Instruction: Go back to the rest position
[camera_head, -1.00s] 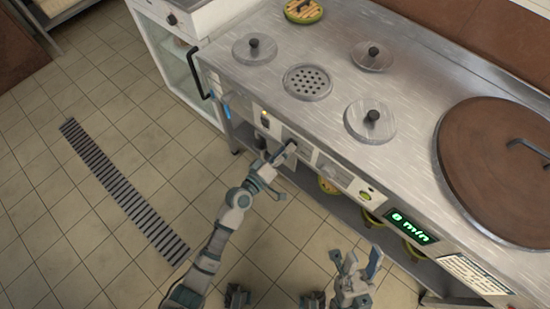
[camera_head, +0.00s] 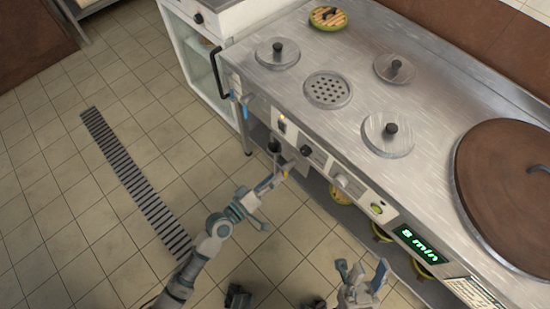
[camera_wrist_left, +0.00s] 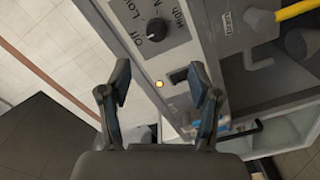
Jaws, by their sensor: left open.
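In the head view my left gripper (camera_head: 268,201) is in front of the stove's front panel, apart from it, with nothing between its fingers. The left wrist view shows its two fingers (camera_wrist_left: 160,92) spread wide. My right gripper (camera_head: 362,273) is low in the head view, fingers apart and empty, above the floor.
The steel stove (camera_head: 330,45) carries lidded wells and a large brown lid (camera_head: 510,180). A green display (camera_head: 417,244) appears to read 8 min. Pots stand on the shelf below. The tiled floor (camera_head: 60,190) at left is open.

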